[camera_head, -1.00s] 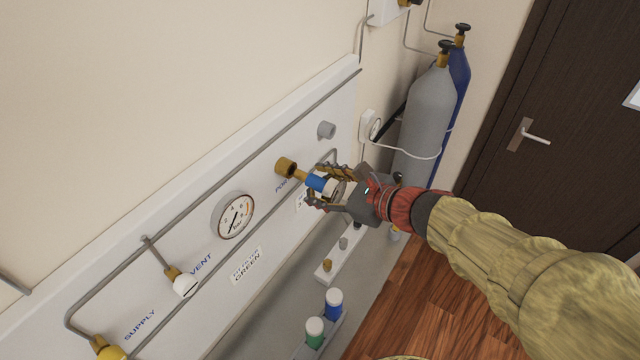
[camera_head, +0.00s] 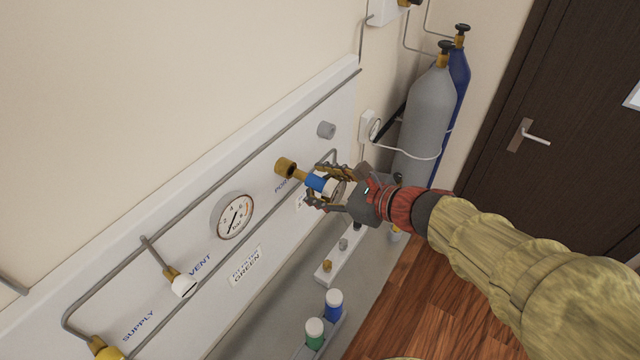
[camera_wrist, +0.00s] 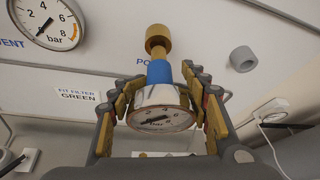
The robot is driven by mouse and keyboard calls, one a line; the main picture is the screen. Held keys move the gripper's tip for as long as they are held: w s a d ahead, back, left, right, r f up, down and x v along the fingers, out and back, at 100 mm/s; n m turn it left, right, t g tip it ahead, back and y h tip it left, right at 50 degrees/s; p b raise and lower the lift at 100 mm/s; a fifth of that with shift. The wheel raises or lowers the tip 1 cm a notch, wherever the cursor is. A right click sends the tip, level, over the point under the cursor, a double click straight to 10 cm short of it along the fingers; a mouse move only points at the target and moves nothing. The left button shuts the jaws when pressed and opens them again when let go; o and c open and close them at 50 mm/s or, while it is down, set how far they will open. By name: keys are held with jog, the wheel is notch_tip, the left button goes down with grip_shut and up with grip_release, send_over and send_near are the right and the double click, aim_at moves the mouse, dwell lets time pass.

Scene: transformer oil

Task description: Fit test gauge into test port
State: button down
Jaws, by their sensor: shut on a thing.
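The test gauge (camera_head: 329,188) is a small round white dial with a blue collar and a brass stem. My gripper (camera_head: 327,186) is shut on it, with one finger on each side of the dial. In the wrist view the gauge (camera_wrist: 160,112) sits between the fingers of my gripper (camera_wrist: 162,95), its face toward the camera. Its stem points at the brass test port (camera_head: 286,167) on the wall panel. The port (camera_wrist: 157,36) also shows in the wrist view, in line with the stem. The stem's end seems to meet the port; how deep it sits cannot be told.
The white panel (camera_head: 290,145) carries a larger bar gauge (camera_head: 234,217), a white vent knob (camera_head: 184,286), a grey knob (camera_head: 326,130) and pipes. Below stand a blue-bodied bottle (camera_head: 333,304) and a green one (camera_head: 314,333). Gas cylinders (camera_head: 425,110) stand behind my gripper.

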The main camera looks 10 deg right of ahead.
aim_at(308, 178)
jog(key=shift+w+a+b, duration=1.15)
jog(key=shift+w+a, duration=0.45)
dwell(1.2)
jog(key=c, duration=0.8)
grip_release()
jog(key=v, duration=1.2)
